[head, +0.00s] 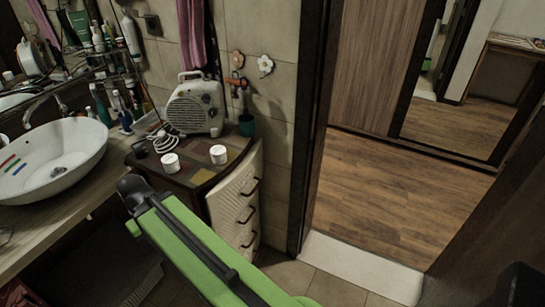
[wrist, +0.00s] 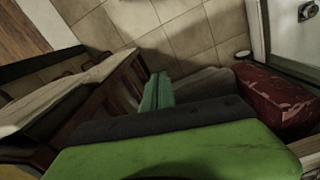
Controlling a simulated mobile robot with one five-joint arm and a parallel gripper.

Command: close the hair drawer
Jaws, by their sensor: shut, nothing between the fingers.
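A small cabinet (head: 185,187) with a dark tiled top stands beside the washbasin in the head view. Its pale drawer fronts (head: 232,190) face right and carry dark handles. I cannot tell which is the hair drawer, nor clearly how far any front stands out. In the wrist view, pale and brown wooden edges, likely of the cabinet (wrist: 95,95), show at left. My gripper (wrist: 157,88) shows there as teal fingers, shut and empty, to the right of these edges. My green arm crosses the lower middle of the head view and hides part of the cabinet; the fingers are hidden there.
A heater (head: 195,105) and two white jars (head: 170,163) stand on the cabinet. The washbasin (head: 55,155) is at left. A doorway with wooden floor (head: 395,190) opens at right. Tiled floor (wrist: 185,35) and a red patterned object (wrist: 270,98) show in the wrist view.

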